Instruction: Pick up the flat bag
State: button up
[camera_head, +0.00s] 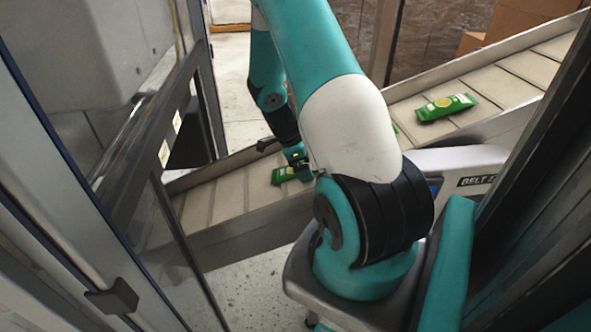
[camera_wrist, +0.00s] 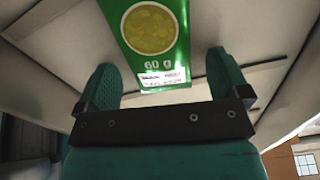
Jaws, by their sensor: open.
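A green flat bag (camera_head: 284,175) lies on the slatted conveyor belt, partly hidden by my gripper in the head view. In the wrist view the flat bag (camera_wrist: 152,40) shows a round yellowish picture and "60 g", with its lower end between my gripper's fingers. My gripper (camera_wrist: 165,84) is open, one teal finger on each side of the bag, with gaps visible on both sides. It also shows in the head view (camera_head: 295,165), low over the belt. A second green bag (camera_head: 445,107) lies further up the belt at the right. A green edge shows just right of my arm.
The belt (camera_head: 233,192) slopes up to the right between raised metal side rails. A grey unit marked "BELT" (camera_head: 478,180) stands at its near side. A glass-panelled frame with a black handle (camera_head: 112,297) is at the left. Cardboard boxes (camera_head: 518,18) stand behind.

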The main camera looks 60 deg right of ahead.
jog(key=c, duration=1)
